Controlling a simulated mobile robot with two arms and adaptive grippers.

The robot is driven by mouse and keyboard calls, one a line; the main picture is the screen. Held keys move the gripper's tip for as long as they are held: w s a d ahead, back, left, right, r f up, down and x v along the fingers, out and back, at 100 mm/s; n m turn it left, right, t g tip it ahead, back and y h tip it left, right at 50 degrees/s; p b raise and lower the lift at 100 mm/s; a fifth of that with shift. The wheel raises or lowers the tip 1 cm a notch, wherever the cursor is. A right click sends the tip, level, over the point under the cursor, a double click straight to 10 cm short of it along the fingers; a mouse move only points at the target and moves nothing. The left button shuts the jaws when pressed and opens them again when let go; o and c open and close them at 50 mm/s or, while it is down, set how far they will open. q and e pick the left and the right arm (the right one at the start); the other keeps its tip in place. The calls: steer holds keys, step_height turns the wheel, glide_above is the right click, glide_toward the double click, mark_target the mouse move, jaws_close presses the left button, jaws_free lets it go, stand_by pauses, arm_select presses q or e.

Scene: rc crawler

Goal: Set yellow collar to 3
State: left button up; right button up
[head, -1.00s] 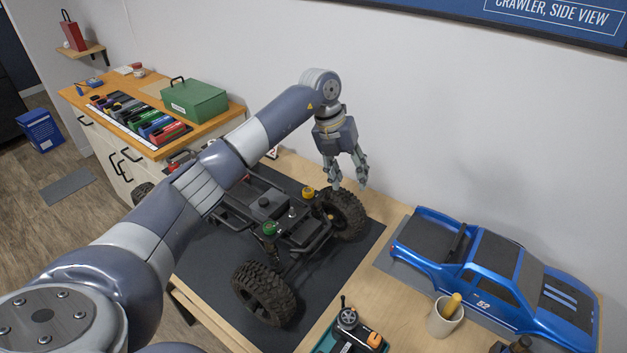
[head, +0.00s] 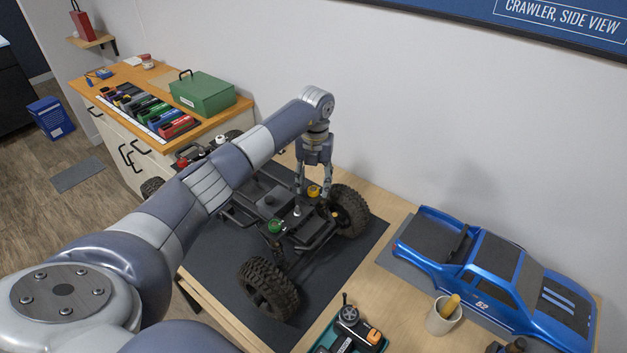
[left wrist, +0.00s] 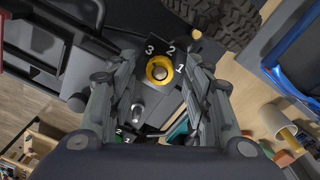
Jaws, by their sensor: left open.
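The yellow collar (head: 313,190) sits on top of a shock at the crawler chassis (head: 262,200), near its far right wheel. My right gripper is not in view.
A green collar (head: 275,227) and red collar (head: 182,162) sit elsewhere on the chassis. The crawler stands on a dark mat (head: 340,275). A blue truck body (head: 500,280), a cup (head: 443,318) and a teal tray (head: 330,338) lie to the right.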

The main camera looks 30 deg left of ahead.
arm_select(q)
steer(key=shift+f, duration=0.45)
jaws_close()
